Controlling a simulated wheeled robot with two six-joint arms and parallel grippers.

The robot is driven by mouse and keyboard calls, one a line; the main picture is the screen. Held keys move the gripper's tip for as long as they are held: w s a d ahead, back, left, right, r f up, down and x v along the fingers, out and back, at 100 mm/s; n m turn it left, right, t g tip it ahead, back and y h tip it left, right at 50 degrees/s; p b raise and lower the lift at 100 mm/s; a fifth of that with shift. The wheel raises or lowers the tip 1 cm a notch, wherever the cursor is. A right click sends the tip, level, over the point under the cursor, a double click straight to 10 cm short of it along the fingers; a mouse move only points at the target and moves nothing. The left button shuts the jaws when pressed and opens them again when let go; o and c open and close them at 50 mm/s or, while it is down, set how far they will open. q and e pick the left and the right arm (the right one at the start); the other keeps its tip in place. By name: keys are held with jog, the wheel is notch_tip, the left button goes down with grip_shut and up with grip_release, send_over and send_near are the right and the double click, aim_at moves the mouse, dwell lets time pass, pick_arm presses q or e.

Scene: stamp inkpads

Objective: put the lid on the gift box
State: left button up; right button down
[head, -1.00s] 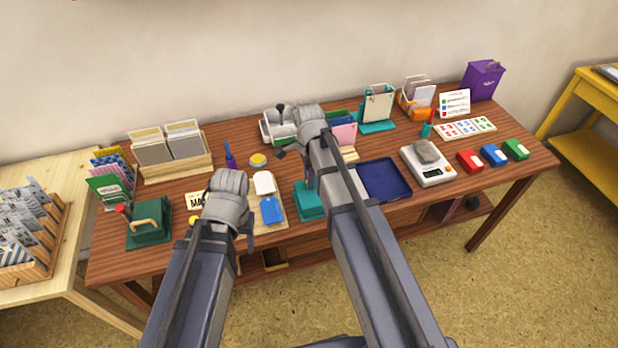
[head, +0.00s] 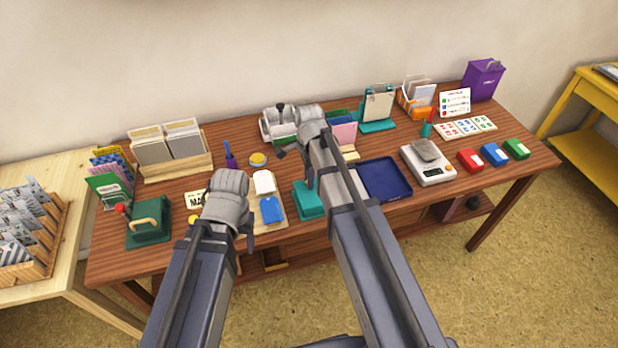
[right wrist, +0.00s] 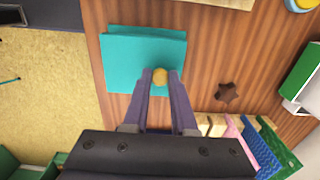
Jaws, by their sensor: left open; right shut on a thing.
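The teal gift box (head: 309,206) stands near the front middle of the table. In the right wrist view its teal lid (right wrist: 130,62) has a round golden knob (right wrist: 160,76). The lid is over the box, and a second teal edge shows beside it, slightly offset. I cannot tell whether the lid rests on the box or is seated. My right gripper (right wrist: 160,80) is shut on the lid's knob, above the box; in the head view my arm partly hides this. My left gripper (head: 246,238) is open and empty, left of the box at the table's front.
A tag board (head: 277,222) lies just left of the box. A dark blue tray (head: 385,180) lies to its right, and a scale (head: 428,166) stands further right. A green press (head: 149,222) stands at the front left. Card holders line the back.

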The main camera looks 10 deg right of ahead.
jog(key=shift+c, duration=0.8)
grip_release()
jog(key=shift+r, duration=0.2)
jog(key=shift+r+p, duration=3.4)
jog(key=shift+p, duration=0.15)
